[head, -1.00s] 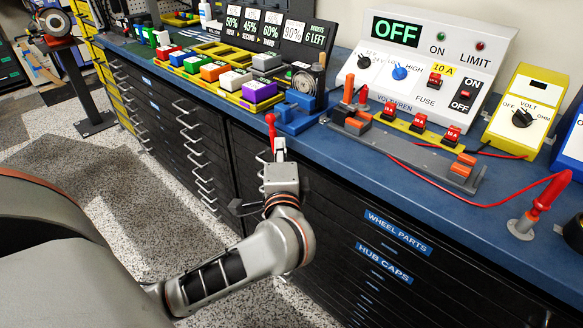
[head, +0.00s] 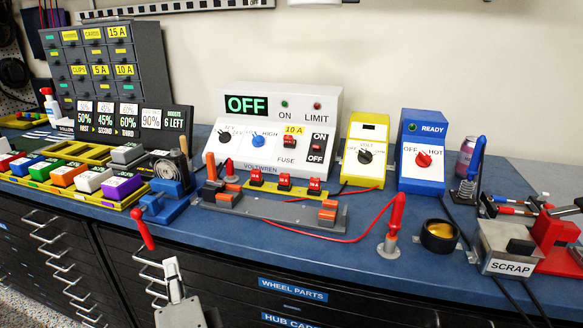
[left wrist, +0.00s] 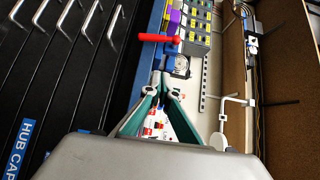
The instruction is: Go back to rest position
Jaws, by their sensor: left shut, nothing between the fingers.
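My left gripper (head: 172,268) is at the bottom of the head view, in front of the drawer fronts and below the bench edge. It is shut and empty. In the left wrist view its two green-lined fingers (left wrist: 161,78) meet at the tips, with nothing held between them. A blue vise (head: 168,205) with a red handle (head: 143,228) sits at the bench's front edge, just above and left of the gripper. The red handle also shows in the left wrist view (left wrist: 158,38), beyond the fingertips. My right gripper is not in view.
The blue bench (head: 240,228) carries the power supply box (head: 277,130), yellow meter (head: 365,150), blue READY box (head: 423,150), red cable stand (head: 393,230) and SCRAP bin (head: 510,266). Colored blocks (head: 92,180) stand at left. Drawer handles (head: 62,266) stick out below.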

